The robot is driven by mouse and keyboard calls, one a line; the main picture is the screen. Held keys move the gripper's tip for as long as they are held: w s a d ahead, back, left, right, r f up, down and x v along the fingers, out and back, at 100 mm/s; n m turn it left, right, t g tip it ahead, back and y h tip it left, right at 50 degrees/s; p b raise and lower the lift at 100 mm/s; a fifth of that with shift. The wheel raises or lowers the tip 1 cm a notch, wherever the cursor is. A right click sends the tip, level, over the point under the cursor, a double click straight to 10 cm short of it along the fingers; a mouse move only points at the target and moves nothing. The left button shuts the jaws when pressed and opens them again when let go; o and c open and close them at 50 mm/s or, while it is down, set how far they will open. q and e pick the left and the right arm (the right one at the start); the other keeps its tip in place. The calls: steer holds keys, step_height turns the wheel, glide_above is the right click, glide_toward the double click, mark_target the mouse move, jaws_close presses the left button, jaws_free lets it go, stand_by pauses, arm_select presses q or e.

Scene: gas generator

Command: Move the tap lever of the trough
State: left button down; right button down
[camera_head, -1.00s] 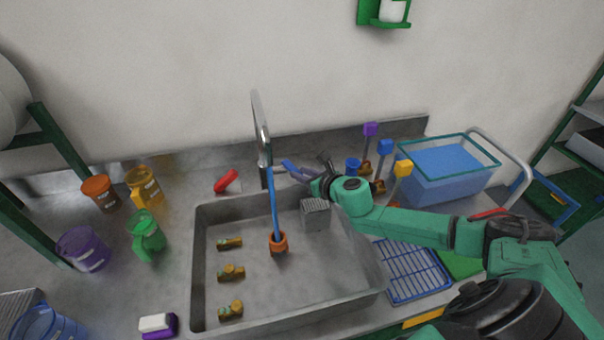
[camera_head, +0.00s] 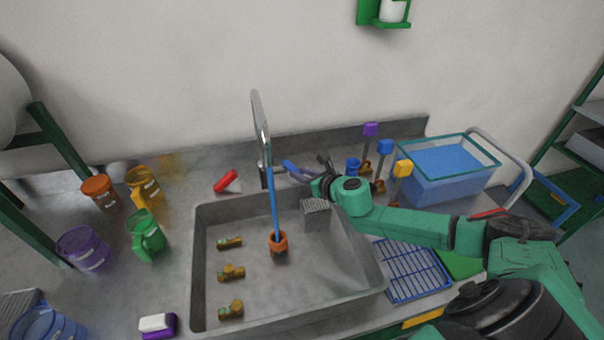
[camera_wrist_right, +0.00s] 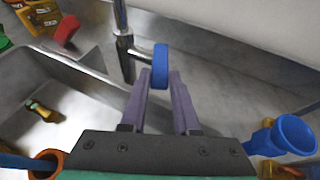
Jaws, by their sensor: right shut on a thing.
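The chrome tap (camera_head: 261,120) rises behind the trough (camera_head: 205,300); its post (camera_wrist_right: 123,45) also shows in the right wrist view. The blue tap lever (camera_wrist_right: 160,66) sits between the fingertips of my right gripper (camera_wrist_right: 160,84) in the right wrist view. The lever also shows faintly in the head view (camera_head: 290,167). My right gripper (camera_head: 303,173) is shut on the lever, right of the tap post and above the trough's back rim. A thin blue tube or stream (camera_head: 274,205) runs from the tap down to an orange fitting (camera_head: 278,242) in the trough. My left gripper is not in view.
Brass fittings (camera_head: 231,272) lie in the trough near a grey block (camera_head: 316,214). A red object (camera_head: 226,181) lies left of the tap. A blue funnel-like cup (camera_wrist_right: 290,135) is close right of my gripper. A blue-filled tank (camera_head: 448,178) stands farther right.

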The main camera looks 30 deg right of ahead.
steer(key=y+b, duration=0.1)
steer(key=d+n+y+b, duration=0.1)
steer(key=b, duration=0.1)
steer(key=shift+w+d+f+n, duration=0.2)
steer(key=shift+d+f+n, duration=0.1)
steer(key=shift+d+r+n+g+y+b, duration=0.2)
steer(key=shift+d+n+g+y+b, duration=0.1)
steer(key=shift+n+y+b, duration=0.15)
steer(key=shift+a+r, duration=0.2)
steer(key=c, duration=0.6)
jaws_free()
steer(key=shift+w+f, duration=0.1)
steer(key=shift+c, duration=0.2)
